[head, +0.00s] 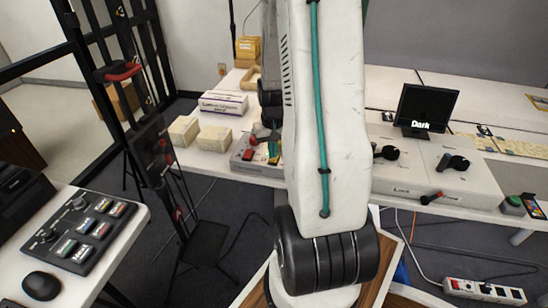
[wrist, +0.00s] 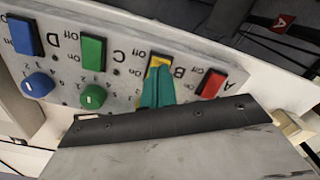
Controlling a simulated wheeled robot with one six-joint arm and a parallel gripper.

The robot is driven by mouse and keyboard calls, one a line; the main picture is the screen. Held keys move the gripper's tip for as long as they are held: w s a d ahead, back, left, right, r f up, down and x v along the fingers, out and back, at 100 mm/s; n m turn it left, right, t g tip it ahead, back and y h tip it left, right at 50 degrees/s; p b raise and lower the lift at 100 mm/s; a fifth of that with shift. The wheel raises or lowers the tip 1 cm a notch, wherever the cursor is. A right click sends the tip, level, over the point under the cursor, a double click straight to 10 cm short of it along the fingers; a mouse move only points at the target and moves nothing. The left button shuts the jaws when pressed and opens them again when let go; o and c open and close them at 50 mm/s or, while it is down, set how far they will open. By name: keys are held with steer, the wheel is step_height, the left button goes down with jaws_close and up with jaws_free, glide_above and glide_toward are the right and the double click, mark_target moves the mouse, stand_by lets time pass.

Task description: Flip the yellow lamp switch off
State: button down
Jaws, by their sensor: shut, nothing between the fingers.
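The yellow lamp switch (wrist: 160,61) shows on a grey panel (wrist: 125,65) in the wrist view, beside the letter B. My gripper (wrist: 157,84) has teal fingers that are shut and empty. The fingertips lie over the lower part of the yellow switch and hide it; I cannot tell whether they touch it or which way it is tipped. In the head view the panel (head: 239,158) is on the white table, partly hidden behind my arm.
A red switch (wrist: 211,83), a green switch (wrist: 93,51) and a blue switch (wrist: 25,36) flank the yellow one closely. Blue and green knobs sit below. In the head view, pale boxes (head: 214,138) stand left of the panel and a screen (head: 427,108) reads "Dark".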

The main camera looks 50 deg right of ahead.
steer(key=shift+f, duration=0.55)
stand_by(0.4)
steer(key=shift+r, duration=3.5)
steer(key=s+a+r+n, duration=0.2)
steer(key=s+a+r, duration=0.2)
steer(key=a, duration=0.6)
steer(key=s+a+r+n+t, duration=0.1)
steer(key=s+a+r+n, duration=0.2)
steer(key=a+r, duration=0.6)
steer(key=s+a+r+n, duration=0.2)
steer(key=s+a+r, duration=0.3)
steer(key=a, duration=0.6)
steer(key=shift+s+r, duration=0.3)
steer(key=shift+r, duration=0.5)
